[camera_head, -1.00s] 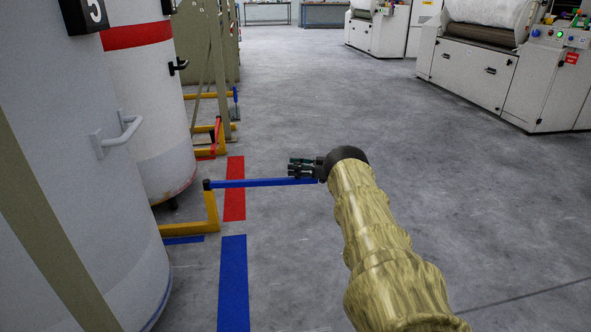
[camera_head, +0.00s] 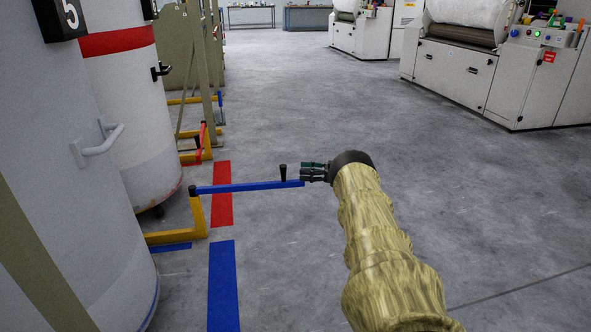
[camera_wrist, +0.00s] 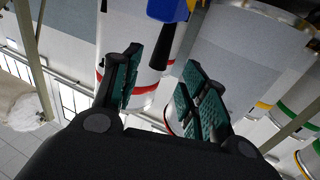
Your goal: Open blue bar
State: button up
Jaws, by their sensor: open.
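The blue bar (camera_head: 245,187) reaches out to the right from a yellow post (camera_head: 199,212), across the red floor stripe. A black upright knob (camera_head: 283,173) stands near its free end. My gripper (camera_head: 303,172) is just right of the knob, at the bar's free end, its fingers pointing left. In the wrist view my gripper (camera_wrist: 157,75) is open, with nothing between its green-padded fingers. Part of the blue bar (camera_wrist: 167,8) and the dark knob (camera_wrist: 160,45) show beyond the fingertips there. I cannot tell whether a finger touches the bar.
White cans (camera_head: 75,150) with grey panels stand close on the left. Red (camera_head: 222,195) and blue (camera_head: 223,290) stripes mark the floor. White machines (camera_head: 480,70) stand at the back right. The grey floor between is clear.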

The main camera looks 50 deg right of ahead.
jog(key=shift+v, duration=1.25)
jog(key=shift+a+r, duration=0.1)
jog(key=shift+r, duration=0.1)
